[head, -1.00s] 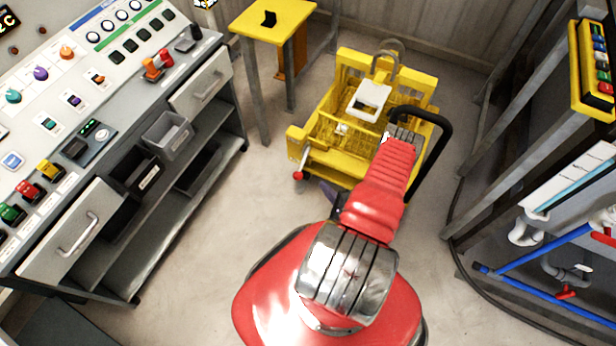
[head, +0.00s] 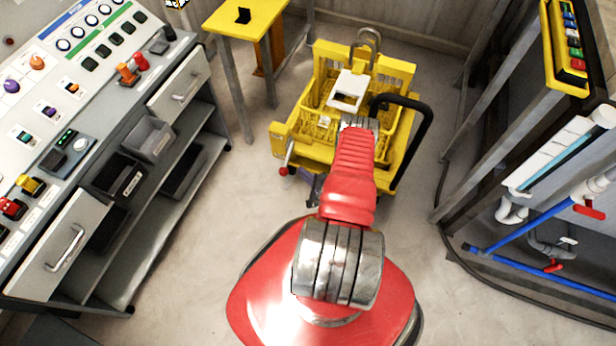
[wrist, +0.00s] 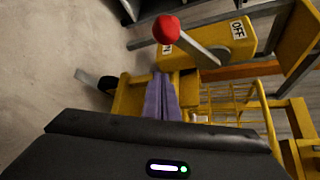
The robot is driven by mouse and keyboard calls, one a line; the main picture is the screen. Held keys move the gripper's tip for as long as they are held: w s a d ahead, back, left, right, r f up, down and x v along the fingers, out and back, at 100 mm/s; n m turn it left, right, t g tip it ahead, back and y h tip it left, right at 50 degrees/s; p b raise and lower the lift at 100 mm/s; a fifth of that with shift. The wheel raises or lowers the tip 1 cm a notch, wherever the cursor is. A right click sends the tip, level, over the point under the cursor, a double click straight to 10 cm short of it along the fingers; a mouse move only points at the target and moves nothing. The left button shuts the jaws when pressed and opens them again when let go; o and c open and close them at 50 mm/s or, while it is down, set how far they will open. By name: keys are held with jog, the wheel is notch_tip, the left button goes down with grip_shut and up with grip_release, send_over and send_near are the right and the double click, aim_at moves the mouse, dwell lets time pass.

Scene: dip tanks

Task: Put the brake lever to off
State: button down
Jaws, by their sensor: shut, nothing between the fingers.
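The brake lever is on the near left side of a yellow cart (head: 298,130). Its red knob (head: 284,171) shows left of my arm in the head view. In the wrist view the red knob (wrist: 166,29) sits on a grey lever arm (wrist: 200,48) beside a partly hidden label ending in N. An OFF label (wrist: 238,30) is on the yellow plate to the right, apart from the knob. My gripper (wrist: 162,88) has purple fingers, shut and empty, below the knob and apart from it. In the head view my arm hides most of the gripper.
A console with drawers (head: 62,250) stands left, and a yellow table (head: 262,22) stands behind. A rack with blue pipes (head: 520,250) stands right, with a black cable on the floor. Bare floor (head: 215,220) lies between the console and the cart.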

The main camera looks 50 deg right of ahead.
aim_at(287, 162)
jog(key=shift+w+a+r, duration=0.25)
jog(key=shift+w+a, duration=0.45)
jog(key=shift+w, duration=0.1)
jog(key=shift+w+a+r, duration=0.2)
jog(key=shift+w+a, duration=0.5)
jog(key=shift+w, duration=0.05)
jog(key=shift+w+d, duration=0.1)
